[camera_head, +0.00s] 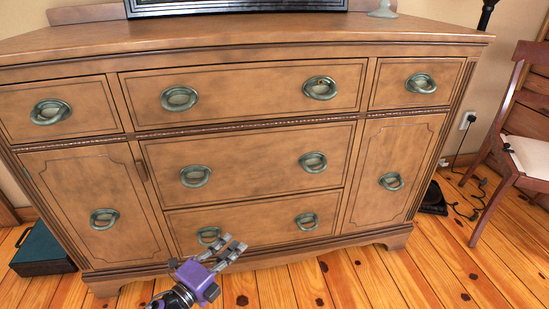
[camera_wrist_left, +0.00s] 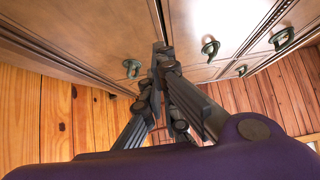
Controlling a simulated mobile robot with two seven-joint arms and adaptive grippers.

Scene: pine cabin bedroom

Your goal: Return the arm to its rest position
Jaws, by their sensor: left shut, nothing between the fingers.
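My left gripper (camera_head: 233,251) is low in front of the wooden dresser (camera_head: 255,153) in the head view, near its lower middle drawer. Its purple wrist comes in from the bottom edge. In the left wrist view the fingers of my left gripper (camera_wrist_left: 162,62) come together at the tips and hold nothing. The dresser front (camera_wrist_left: 110,30) fills the top of that view, with several greenish ring handles showing. The fingers overlap the dresser in the picture; I cannot tell whether they touch it. My right gripper is in neither view.
A dark green box (camera_head: 42,250) stands on the floor left of the dresser. A wooden chair (camera_head: 520,140) with a pale seat stands at the right, with cables (camera_head: 470,205) on the floor beside it. The plank floor (camera_head: 340,280) in front is clear.

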